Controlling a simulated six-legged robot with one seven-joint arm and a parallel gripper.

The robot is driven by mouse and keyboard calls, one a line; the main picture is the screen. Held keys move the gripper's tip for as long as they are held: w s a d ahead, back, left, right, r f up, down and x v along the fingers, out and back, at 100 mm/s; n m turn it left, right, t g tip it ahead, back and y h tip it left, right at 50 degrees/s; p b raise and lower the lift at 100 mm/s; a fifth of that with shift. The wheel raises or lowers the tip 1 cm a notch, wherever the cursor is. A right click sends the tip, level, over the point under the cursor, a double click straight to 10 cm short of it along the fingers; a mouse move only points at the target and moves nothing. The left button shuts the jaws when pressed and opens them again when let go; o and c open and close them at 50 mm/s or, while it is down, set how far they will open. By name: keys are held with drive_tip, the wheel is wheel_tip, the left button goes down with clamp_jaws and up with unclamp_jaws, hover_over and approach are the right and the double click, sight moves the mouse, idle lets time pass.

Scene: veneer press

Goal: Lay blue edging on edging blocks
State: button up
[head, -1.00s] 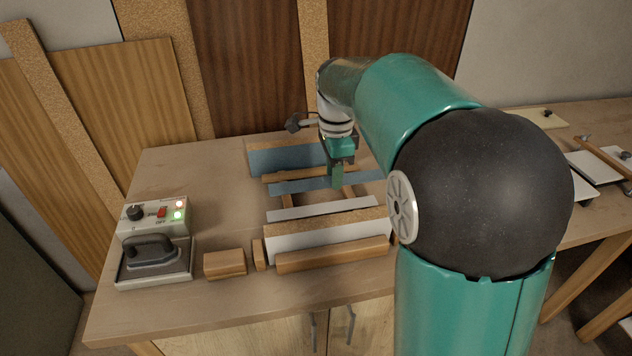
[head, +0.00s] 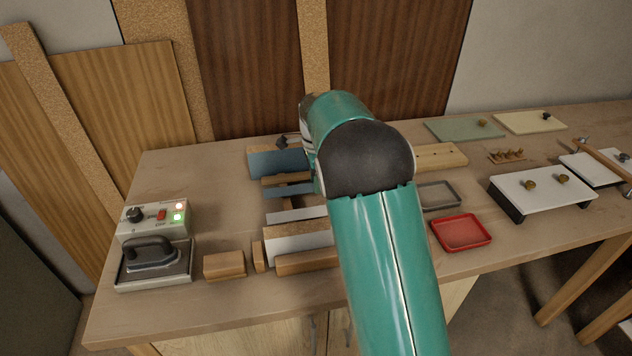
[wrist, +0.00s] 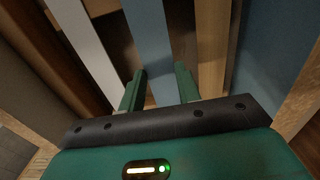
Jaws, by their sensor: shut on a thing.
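The blue edging (head: 288,191) is a long flat strip on the bench. It also runs up the middle of the wrist view (wrist: 150,40). My gripper (wrist: 160,90) is shut on the blue edging, with one green finger on each side. My arm hides the gripper and the strip's right part in the head view. A white edging strip (head: 297,215) lies parallel in front, also seen in the wrist view (wrist: 84,45). Small wooden blocks (head: 285,203) show partly between the two strips. I cannot tell whether the blue edging touches them.
A blue-faced panel (head: 275,162) stands behind, a white-faced panel (head: 293,245) in front, each beside wooden rails. An iron (head: 153,254) sits on its control unit at left, near wooden blocks (head: 224,264). A red tray (head: 461,233) and grey tray (head: 438,195) lie right.

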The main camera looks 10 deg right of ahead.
drive_tip(key=shift+f, duration=0.5)
drive_tip(key=shift+f, duration=0.15)
drive_tip(key=o, duration=1)
